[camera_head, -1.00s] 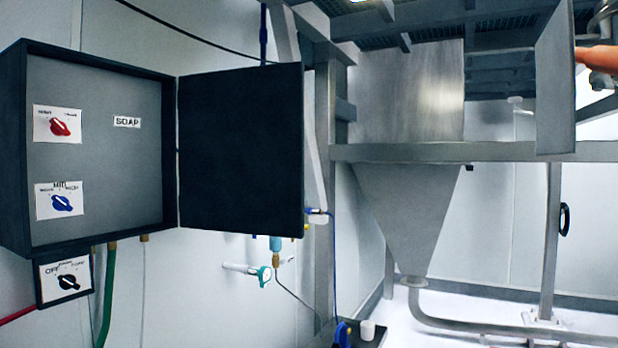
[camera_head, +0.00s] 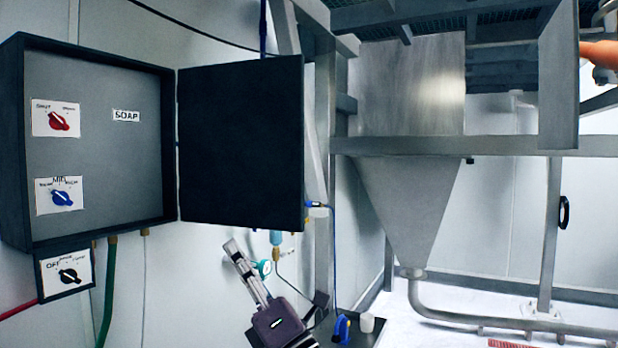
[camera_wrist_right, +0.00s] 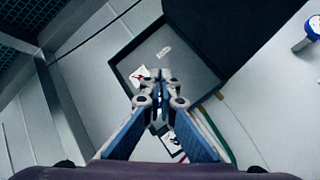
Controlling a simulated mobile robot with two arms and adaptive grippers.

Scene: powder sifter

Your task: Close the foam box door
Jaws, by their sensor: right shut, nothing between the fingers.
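The foam box (camera_head: 95,215) is a dark open box on the wall at the left of the head view. Its black door (camera_head: 240,145) is swung wide open to the right of the box. My right gripper (camera_head: 232,246) is shut and empty, below the door's lower edge and pointing up and left. It appears apart from the door. In the right wrist view, the shut fingers (camera_wrist_right: 158,98) overlap the view of the box (camera_wrist_right: 205,70), with the dark door (camera_wrist_right: 232,25) at the upper right. My left gripper is not in view.
A red knob (camera_head: 58,122) and a blue knob (camera_head: 62,198) are inside the box, and a black switch (camera_head: 68,275) hangs below. A gauge (camera_head: 264,268) is close behind my right gripper. A steel hopper (camera_head: 408,210) and frame stand at the right.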

